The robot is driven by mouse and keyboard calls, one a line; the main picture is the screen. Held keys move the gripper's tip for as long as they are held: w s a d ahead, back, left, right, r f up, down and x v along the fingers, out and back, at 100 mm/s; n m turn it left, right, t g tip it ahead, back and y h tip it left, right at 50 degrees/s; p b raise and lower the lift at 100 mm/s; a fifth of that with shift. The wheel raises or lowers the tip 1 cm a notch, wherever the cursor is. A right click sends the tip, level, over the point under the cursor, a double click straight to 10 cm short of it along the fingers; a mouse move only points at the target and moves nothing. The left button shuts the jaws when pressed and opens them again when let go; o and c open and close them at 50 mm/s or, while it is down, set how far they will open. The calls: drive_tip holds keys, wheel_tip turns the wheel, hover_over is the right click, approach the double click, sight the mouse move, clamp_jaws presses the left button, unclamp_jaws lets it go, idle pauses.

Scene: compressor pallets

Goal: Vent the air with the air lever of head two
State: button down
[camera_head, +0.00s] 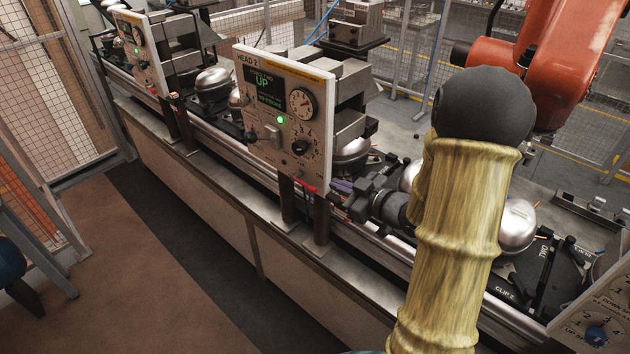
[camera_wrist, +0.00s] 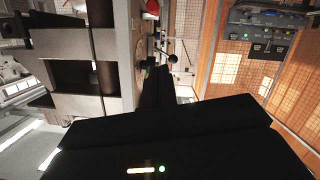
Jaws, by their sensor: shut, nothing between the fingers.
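The head two panel (camera_head: 285,110) is white, with a green "UP" display, a lit green lamp, a dial and a black knob. A small red-tipped part (camera_head: 309,188) shows below its lower edge; I cannot tell whether this is the air lever. My gripper (camera_head: 340,190) is low beside the panel's posts. In the wrist view my gripper's dark fingers (camera_wrist: 157,85) are shut and empty, close to the panel's edge. A thin lever with a black ball end (camera_wrist: 172,59) stands just beyond the fingertips; contact cannot be told.
Silver compressor domes (camera_head: 516,225) sit along the conveyor line under the heads. Another head panel (camera_head: 140,50) stands farther left. A black fixture marked "TWO" (camera_head: 545,275) is at right. An orange robot arm (camera_head: 550,65) is behind. The floor (camera_head: 150,250) in front is clear.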

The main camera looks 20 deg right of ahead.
idle(0.3)
drive_tip(key=p, duration=0.4)
hover_over(314, 190)
drive_tip(key=s, duration=0.1)
wheel_tip(314, 190, down, 2)
drive_tip(key=f, duration=0.2)
drive_tip(key=f+p, duration=0.1)
drive_tip(key=f, duration=0.1)
drive_tip(key=shift+w+f, duration=0.1)
drive_tip(key=shift+w, duration=0.3)
drive_tip(key=shift+f, duration=0.1)
drive_tip(key=f+b, duration=0.1)
drive_tip(key=b, duration=0.1)
drive_tip(key=f+b, duration=0.1)
drive_tip(key=b, duration=0.1)
drive_tip(key=shift+s+d+f, duration=0.15)
drive_tip(key=shift+s, duration=0.05)
drive_tip(key=shift+r, duration=0.2)
